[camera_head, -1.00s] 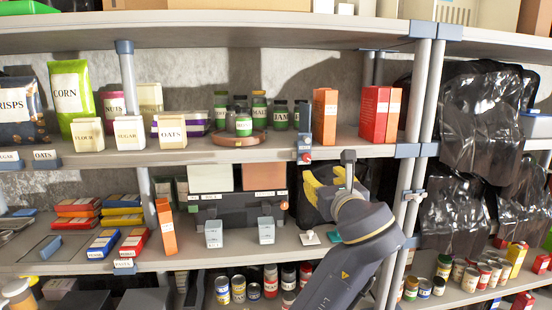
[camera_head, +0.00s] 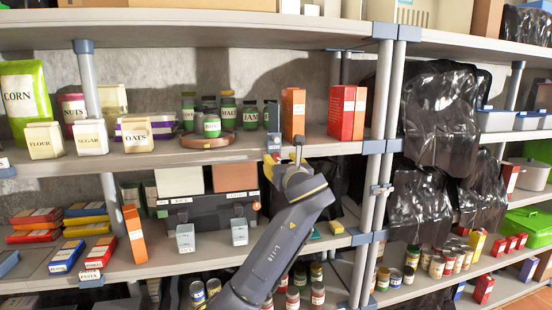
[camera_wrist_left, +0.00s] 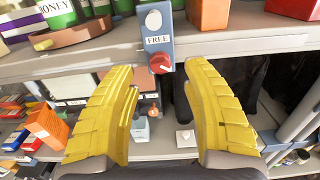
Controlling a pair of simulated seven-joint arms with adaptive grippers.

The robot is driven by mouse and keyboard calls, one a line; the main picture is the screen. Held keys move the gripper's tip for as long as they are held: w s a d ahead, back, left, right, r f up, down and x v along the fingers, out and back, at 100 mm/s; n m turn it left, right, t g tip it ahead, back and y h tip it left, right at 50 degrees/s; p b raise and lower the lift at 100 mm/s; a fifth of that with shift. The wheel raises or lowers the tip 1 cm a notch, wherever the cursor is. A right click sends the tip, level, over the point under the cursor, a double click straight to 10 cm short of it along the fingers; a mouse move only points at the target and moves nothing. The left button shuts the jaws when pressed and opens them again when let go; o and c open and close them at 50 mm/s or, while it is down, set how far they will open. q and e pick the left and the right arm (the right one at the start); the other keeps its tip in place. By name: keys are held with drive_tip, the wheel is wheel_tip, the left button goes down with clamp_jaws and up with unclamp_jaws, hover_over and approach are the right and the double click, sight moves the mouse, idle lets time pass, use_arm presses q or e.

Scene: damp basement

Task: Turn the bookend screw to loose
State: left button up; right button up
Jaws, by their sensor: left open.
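The bookend (camera_head: 272,120) is a blue-grey upright plate at the front edge of the middle shelf. It also shows in the left wrist view (camera_wrist_left: 158,18), with a white oval and a "FREE" label. Its red screw (camera_wrist_left: 161,63) sits low on the plate, at the shelf lip. My left gripper (camera_wrist_left: 163,82) is open and empty, with its yellow fingers on either side of the screw in the picture, apart from it. In the head view my wrist stands just below and right of the bookend and mostly hides the fingers. My right gripper is not in view.
Orange and red boxes (camera_head: 347,112) stand right of the bookend. Jars (camera_head: 212,124) on a round brown tray (camera_head: 208,140) stand left of it. A shelf post (camera_head: 385,100) rises to the right. The lower shelf holds a dark case and small grey containers (camera_head: 239,231).

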sight(277, 158)
use_arm(q)
drive_tip(key=shift+x, duration=2.55)
drive_tip(key=shift+c, duration=0.2)
clamp_jaws()
